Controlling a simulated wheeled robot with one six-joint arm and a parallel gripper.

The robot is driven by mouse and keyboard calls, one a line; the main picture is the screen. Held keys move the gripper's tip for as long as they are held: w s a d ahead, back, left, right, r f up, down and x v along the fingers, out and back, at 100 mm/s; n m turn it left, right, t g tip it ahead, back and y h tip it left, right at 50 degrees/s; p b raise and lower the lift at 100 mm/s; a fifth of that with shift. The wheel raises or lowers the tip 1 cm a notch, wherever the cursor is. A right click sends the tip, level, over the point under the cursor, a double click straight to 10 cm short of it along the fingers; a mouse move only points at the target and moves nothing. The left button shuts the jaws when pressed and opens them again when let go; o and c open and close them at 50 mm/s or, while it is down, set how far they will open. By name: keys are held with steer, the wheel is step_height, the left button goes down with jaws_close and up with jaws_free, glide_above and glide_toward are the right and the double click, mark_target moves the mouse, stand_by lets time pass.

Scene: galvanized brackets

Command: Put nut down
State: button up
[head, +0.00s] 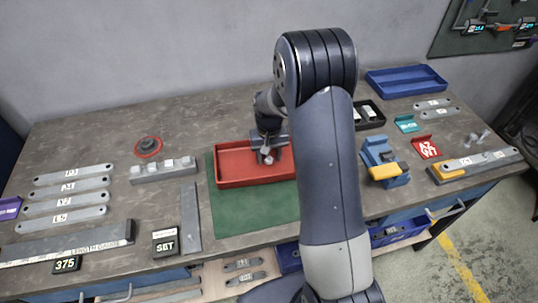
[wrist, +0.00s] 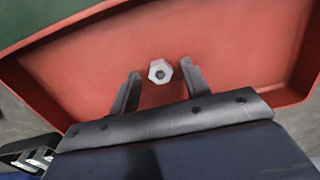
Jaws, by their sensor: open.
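The nut (wrist: 160,71) is a pale hexagonal piece with a dark hole. In the wrist view it lies over the floor of the red tray (wrist: 95,62), just beyond and between my fingertips. My gripper (wrist: 160,82) is open, with a gap on both sides of the nut. In the head view my gripper (head: 267,158) is low over the right part of the red tray (head: 232,184). A small pale spot between the fingers there may be the nut, but it is too small to be sure.
The tray sits on a green mat (head: 250,222). A grey block with several pieces (head: 163,172) stands left of it. A blue fixture with a yellow part (head: 383,160) and a black bin (head: 370,113) stand to the right. Flat labelled bars (head: 75,186) lie at far left.

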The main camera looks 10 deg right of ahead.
step_height(320, 180, up, 12)
steer(key=b, duration=0.1)
steer(key=shift+r, duration=0.1)
steer(key=shift+c, duration=0.3)
stand_by(0.3)
